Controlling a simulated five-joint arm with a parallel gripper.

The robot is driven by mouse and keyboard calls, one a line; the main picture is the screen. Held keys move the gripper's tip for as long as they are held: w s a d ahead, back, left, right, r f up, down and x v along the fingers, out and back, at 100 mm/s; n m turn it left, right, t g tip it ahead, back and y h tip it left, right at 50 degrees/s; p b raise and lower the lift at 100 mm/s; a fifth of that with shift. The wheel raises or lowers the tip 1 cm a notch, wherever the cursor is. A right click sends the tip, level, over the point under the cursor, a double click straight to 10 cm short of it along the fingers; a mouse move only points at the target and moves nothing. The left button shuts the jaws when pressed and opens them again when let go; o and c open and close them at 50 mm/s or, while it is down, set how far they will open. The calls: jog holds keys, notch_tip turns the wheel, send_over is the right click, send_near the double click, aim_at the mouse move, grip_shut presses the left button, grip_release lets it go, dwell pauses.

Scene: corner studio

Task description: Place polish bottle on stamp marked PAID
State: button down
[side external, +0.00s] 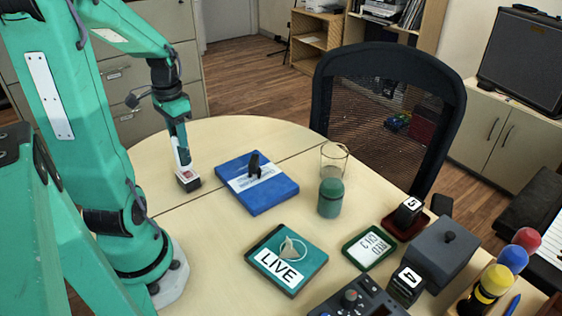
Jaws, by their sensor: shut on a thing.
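My gripper (182,150) points down over the left part of the round table. It is shut on a small squarish thing (188,181) with dark sides and a pale, pinkish face; I cannot tell whether this is the polish bottle. The thing is at or just above the tabletop, left of a blue flat box (262,201) with a white band and a small black piece on top. No PAID marking is legible. A teal box (312,265) reads LIVE. Black blocks show 5 (411,205) and 4 (407,279).
A green jar (330,199) stands before a clear glass (334,153). A green-edged tray (370,249), a dark grey box (440,257), a control panel (357,298) and colored-top bottles (490,283) crowd the right. A chair (387,105) stands behind. Bare tabletop surrounds my gripper.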

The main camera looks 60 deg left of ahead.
jog(key=shift+f, duration=1)
jog(key=shift+f, duration=0.2)
jog(key=c, duration=0.9)
grip_release()
jog(key=shift+r, duration=0.15)
notch_tip(320, 180, up, 12)
jog(key=shift+r, duration=0.1)
